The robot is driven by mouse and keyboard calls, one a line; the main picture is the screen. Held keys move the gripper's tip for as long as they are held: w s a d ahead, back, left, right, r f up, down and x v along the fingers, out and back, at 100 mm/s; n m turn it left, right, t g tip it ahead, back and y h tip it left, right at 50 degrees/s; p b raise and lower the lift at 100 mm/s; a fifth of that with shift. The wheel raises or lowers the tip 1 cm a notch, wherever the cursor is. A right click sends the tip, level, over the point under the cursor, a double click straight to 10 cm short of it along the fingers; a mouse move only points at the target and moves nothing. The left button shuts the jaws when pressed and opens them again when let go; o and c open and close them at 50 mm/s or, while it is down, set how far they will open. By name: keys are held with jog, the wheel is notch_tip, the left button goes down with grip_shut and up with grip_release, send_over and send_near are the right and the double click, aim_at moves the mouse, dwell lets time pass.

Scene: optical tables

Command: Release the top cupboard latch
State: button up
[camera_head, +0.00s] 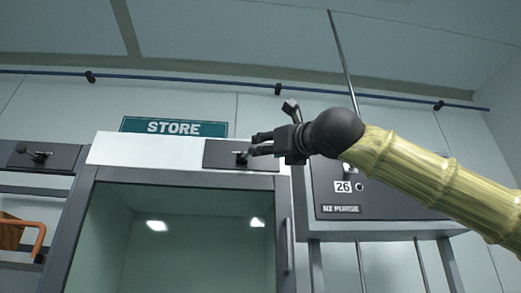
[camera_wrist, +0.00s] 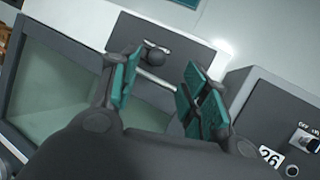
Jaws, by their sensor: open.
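The top cupboard latch (camera_head: 242,156) sits on a dark plate (camera_head: 221,154) at the upper right of the cupboard with the STORE sign. In the wrist view the latch shows as a dark round knob (camera_wrist: 155,57) with a pale bar on its plate (camera_wrist: 196,52). My gripper (camera_head: 256,145) reaches in from the right, its fingertips close to the latch. In the wrist view its two teal-padded fingers (camera_wrist: 157,85) are apart, with nothing between the pads. The knob shows just beyond the gap, nearer the left finger. I cannot tell whether a finger touches it.
The cupboard's glazed door (camera_head: 180,235) has a vertical handle (camera_head: 289,245) at right. A grey N2 PURGE box (camera_head: 375,195) marked 26 stands right of the cupboard, below my arm. Another latch plate (camera_head: 38,156) is at far left. A blue pipe (camera_head: 180,80) crosses the wall above.

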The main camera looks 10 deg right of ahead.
jog(key=shift+v, duration=2)
